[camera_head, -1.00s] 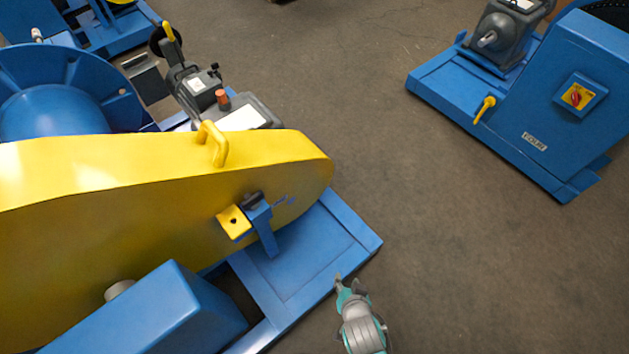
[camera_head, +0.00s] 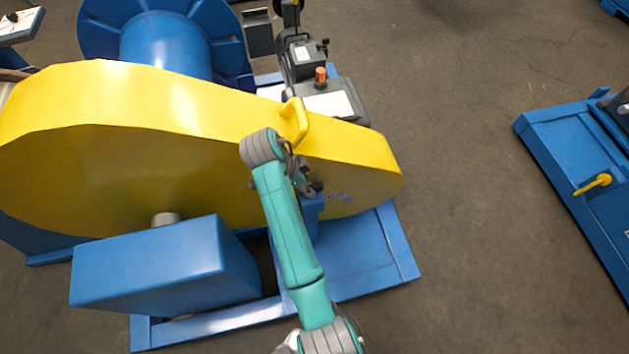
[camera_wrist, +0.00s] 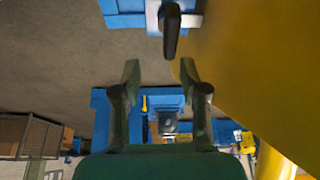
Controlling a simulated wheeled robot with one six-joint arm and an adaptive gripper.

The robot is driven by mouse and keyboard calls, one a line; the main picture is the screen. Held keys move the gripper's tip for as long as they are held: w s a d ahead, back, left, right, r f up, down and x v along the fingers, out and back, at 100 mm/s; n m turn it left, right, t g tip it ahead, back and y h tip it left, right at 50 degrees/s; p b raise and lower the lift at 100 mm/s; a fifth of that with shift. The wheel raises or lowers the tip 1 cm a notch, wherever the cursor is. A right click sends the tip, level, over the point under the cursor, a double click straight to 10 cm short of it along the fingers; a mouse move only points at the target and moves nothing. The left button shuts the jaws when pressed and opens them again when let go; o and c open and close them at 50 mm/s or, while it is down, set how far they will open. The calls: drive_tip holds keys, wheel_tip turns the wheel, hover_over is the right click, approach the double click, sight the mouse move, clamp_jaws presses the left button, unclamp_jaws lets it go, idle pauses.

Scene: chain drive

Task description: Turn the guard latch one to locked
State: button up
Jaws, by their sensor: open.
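The yellow chain guard (camera_head: 110,155) fills the left and middle of the head view. It also fills the right side of the wrist view (camera_wrist: 260,60). The guard latch shows in the wrist view as a dark lever (camera_wrist: 171,30) on a pale plate, beside a blue bracket (camera_wrist: 125,12). In the head view my arm largely hides the latch; part of the blue bracket (camera_head: 312,208) shows below my gripper (camera_head: 305,180). In the wrist view my gripper (camera_wrist: 160,72) is open, its two fingers apart with nothing between them. The lever is beyond the fingertips, apart from them.
A yellow handle (camera_head: 295,120) stands up from the guard's top edge near my wrist. A blue box (camera_head: 150,265) and the blue base frame (camera_head: 365,250) lie below the guard. Another blue machine (camera_head: 570,150) stands at the right, across bare floor (camera_head: 460,220).

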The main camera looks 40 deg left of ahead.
sight(311, 186)
drive_tip(key=shift+m+h, duration=0.3)
drive_tip(key=shift+m, duration=0.1)
drive_tip(key=w+f, duration=0.1)
drive_tip(key=f, duration=0.3)
drive_tip(key=w+f, duration=0.1)
drive_tip(key=f, duration=0.2)
drive_tip(key=shift+w, duration=0.3)
drive_tip(key=shift+r, duration=0.1)
clamp_jaws()
